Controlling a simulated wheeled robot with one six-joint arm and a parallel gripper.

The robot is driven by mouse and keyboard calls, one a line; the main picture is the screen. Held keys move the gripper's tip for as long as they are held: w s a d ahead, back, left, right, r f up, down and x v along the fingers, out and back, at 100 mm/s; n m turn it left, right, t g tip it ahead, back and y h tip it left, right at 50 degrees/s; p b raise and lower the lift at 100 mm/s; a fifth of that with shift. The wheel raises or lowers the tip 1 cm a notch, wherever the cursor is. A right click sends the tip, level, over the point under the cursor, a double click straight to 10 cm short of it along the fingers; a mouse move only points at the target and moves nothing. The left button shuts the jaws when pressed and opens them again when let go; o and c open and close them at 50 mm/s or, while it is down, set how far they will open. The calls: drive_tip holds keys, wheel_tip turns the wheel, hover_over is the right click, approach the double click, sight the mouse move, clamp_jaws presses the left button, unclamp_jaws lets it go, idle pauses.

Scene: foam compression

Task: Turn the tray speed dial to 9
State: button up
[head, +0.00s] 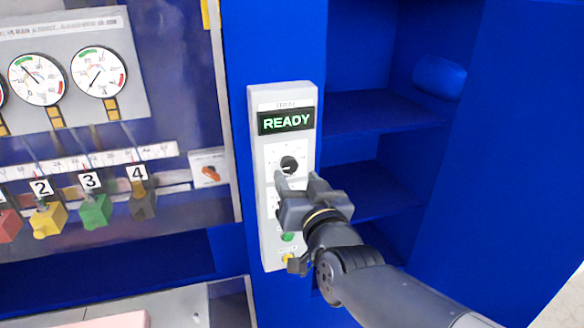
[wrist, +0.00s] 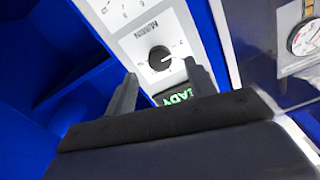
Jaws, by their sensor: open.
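A pale control panel (head: 267,240) stands on a blue cabinet post, with a lit green READY display (head: 286,122). Below the display is a black round dial (head: 289,165) with a light pointer mark; it also shows upside down in the wrist view (wrist: 160,58). A second scale with numbers shows at the top of the wrist view (wrist: 128,8); its knob is out of frame there and hidden by my gripper in the head view. I cannot read which dial is tray speed. My gripper (head: 298,179) is open and empty in front of the panel, its fingers either side of the black dial in the wrist view.
A green button (head: 288,237) and a yellow button (head: 287,258) sit low on the panel. Left are gauges (head: 38,80), numbered coloured blocks (head: 95,211) and an orange switch (head: 211,174). Open blue shelves (head: 375,110) lie right.

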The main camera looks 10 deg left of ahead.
sight(290, 168)
drive_tip(key=shift+p+x, duration=0.35)
drive_tip(key=shift+x, duration=1.85)
drive_tip(key=c, duration=1)
